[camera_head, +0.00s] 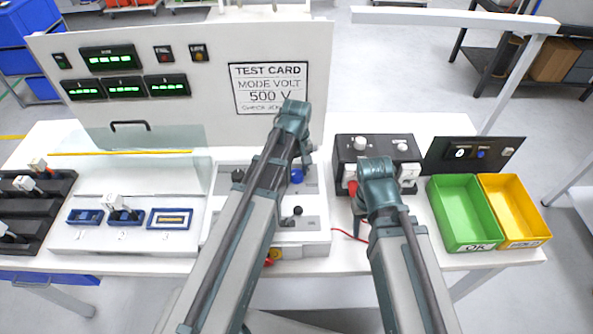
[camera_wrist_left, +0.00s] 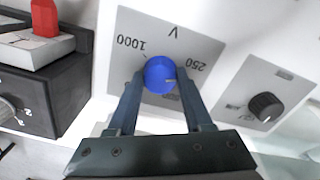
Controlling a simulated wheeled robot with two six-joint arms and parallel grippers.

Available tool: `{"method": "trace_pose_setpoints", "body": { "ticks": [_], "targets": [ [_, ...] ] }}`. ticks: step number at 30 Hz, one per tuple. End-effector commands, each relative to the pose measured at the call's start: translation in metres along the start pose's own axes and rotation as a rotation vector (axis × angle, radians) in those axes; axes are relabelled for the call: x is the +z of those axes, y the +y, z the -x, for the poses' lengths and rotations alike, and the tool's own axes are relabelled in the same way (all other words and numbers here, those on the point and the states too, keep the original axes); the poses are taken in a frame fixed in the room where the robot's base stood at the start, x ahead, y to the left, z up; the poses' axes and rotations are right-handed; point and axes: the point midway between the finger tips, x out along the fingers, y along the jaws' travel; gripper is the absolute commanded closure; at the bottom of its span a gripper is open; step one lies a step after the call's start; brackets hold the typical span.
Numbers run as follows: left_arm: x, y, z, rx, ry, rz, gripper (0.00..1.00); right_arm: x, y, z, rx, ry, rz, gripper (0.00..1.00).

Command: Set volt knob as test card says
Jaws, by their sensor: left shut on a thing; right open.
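The test card (camera_head: 268,88) on the white upright panel reads "MODE VOLT" and "500 V", with a blurred line below. The blue volt knob (camera_head: 296,176) sits on the white tester. In the left wrist view, the blue knob (camera_wrist_left: 160,73) is on a grey plate marked V, with 1000 and 250 showing upside down. My left gripper (camera_head: 304,160) is over the knob. Its fingers (camera_wrist_left: 160,85) are shut on the knob's sides. The knob's pointer is not clear. My right gripper (camera_head: 374,182) is open by the dark box; its fingertips are mostly hidden.
A second, black knob (camera_wrist_left: 265,106) is on a neighbouring plate. The dark box (camera_head: 378,150) with a red part (camera_wrist_left: 45,18) stands beside the tester. Green (camera_head: 465,210) and yellow (camera_head: 515,205) bins are at right. Blue-framed sockets (camera_head: 123,217) are at left.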

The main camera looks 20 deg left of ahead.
Motion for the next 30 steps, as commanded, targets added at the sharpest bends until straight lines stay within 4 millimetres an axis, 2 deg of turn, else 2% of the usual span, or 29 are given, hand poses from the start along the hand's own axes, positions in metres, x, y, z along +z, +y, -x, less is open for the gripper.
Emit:
{"method": "trace_pose_setpoints", "body": {
  "ticks": [30],
  "targets": [
    [0.0001,0.0000,-0.0001,0.000,0.000,-0.936,1.00,0.0000,0.0000,-0.0001,0.000,0.000,0.000,0.50]
  ]
}}
